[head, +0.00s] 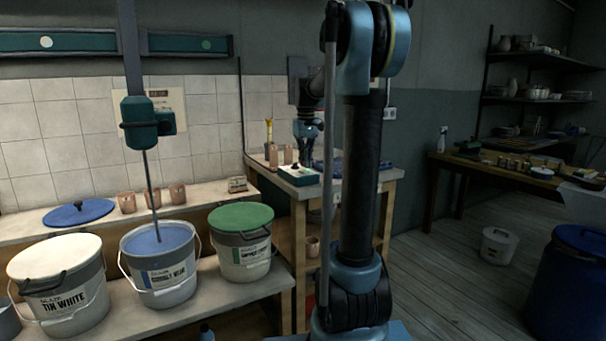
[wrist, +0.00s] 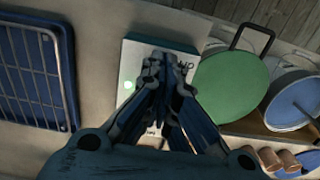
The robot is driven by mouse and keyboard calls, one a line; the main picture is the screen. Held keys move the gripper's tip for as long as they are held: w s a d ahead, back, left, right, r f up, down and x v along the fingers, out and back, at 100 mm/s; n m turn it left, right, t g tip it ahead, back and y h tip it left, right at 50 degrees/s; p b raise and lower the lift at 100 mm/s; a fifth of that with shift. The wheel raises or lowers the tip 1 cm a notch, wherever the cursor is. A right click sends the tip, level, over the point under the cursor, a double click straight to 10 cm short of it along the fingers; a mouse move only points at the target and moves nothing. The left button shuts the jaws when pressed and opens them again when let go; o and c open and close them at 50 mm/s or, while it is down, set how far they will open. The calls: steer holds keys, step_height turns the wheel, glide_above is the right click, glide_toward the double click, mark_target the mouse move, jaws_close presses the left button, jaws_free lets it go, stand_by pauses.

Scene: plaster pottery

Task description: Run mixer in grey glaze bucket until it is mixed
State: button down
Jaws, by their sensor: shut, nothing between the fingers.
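The grey glaze bucket (head: 160,276) stands open on the bench in the head view, with blue glaze (head: 172,241) inside. In the wrist view the bucket (wrist: 296,100) is at the right edge. The mixer (head: 147,123) hangs above it on an upright post, and its thin shaft (head: 151,182) goes down into the glaze. I cannot tell whether it turns. A box with a white top and green side (head: 299,174) lies on the taller table. In the wrist view this box (wrist: 128,62) shows a green light. My gripper (wrist: 163,62) is shut and empty above the box, hiding its middle.
A white-lidded bucket (head: 58,257) and a green-lidded bucket (head: 241,218) flank the open one. A blue lid (head: 78,214) and several clay cups (head: 127,202) lie behind. A blue rack (wrist: 36,78) is left of my gripper. A blue drum (head: 568,285) stands at the right.

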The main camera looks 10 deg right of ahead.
mark_target(306, 171)
steer(key=shift+f, duration=1.05)
stand_by(1.1)
steer(key=shift+r, duration=3.5)
steer(key=s+f+m, duration=0.1)
steer(key=s+f, duration=0.7)
steer(key=s, duration=0.4)
steer(key=s+d+f+m+t, duration=0.1)
steer(key=s+f, duration=0.8)
steer(key=s, duration=0.3)
steer(key=s+f+m+t, duration=0.1)
steer(key=s+f+m, duration=0.1)
steer(key=s+f, duration=0.7)
steer(key=s, duration=0.3)
steer(key=shift+d+f, duration=0.15)
steer(key=shift+f, duration=0.05)
